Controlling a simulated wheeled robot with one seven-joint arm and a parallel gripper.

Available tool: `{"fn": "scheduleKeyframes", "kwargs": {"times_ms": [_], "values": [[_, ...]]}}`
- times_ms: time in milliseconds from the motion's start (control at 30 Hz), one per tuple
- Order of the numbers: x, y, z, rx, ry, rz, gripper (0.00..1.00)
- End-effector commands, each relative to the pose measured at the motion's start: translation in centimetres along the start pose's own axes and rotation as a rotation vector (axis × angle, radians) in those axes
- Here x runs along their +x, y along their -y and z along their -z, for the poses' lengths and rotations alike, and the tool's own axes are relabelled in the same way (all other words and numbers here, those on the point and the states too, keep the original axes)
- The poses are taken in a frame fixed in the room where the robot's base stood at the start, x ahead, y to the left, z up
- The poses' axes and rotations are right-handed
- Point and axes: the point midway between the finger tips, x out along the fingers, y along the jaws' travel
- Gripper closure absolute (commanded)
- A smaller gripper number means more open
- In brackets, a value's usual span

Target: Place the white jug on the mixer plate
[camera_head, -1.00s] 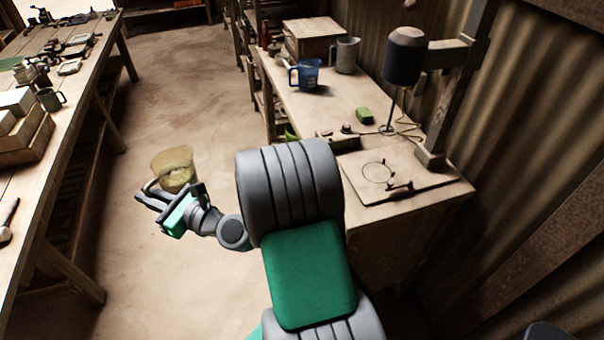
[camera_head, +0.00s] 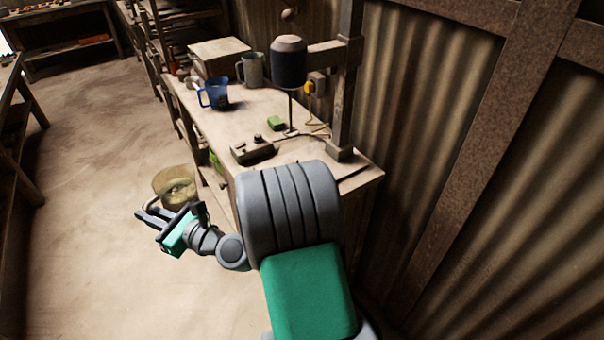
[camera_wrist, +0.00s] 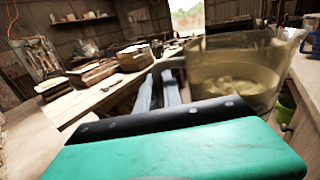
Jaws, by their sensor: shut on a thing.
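A see-through, whitish-yellow jug (camera_head: 174,184) with pale contents hangs upright over the floor, left of the workbench. My gripper (camera_head: 148,215) is shut on it at its handle side. The jug also shows at the right in the wrist view (camera_wrist: 235,72), beside my gripper fingers (camera_wrist: 165,88); the exact grip is hard to see. The mixer (camera_head: 289,64), a dark cylinder with a thin shaft, stands above the workbench. The mixer plate (camera_head: 352,176) at the bench's near end is mostly hidden behind my arm.
The workbench (camera_head: 240,118) carries a blue jug (camera_head: 214,95), a grey mug (camera_head: 252,70), a green block (camera_head: 276,123) and a control box (camera_head: 252,151). A post (camera_head: 345,90) and corrugated wall bound its right side. Open floor (camera_head: 90,180) lies left.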

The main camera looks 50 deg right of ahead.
Motion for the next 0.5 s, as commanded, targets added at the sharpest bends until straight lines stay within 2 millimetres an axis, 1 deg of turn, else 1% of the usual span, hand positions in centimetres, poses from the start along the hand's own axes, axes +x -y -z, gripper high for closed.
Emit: {"fn": "scheduleKeyframes", "kwargs": {"times_ms": [67, 167, 267, 500], "values": [[0.2, 0.6, 0.5, -0.003, -0.001, 0.014, 1.00], [0.4, 2.4, 1.4, -0.004, -0.008, 0.054, 1.00], [0.5, 5.2, 2.5, -0.003, -0.015, 0.118, 1.00], [-0.1, 13.5, 4.8, -0.008, -0.019, 0.306, 1.00]]}}
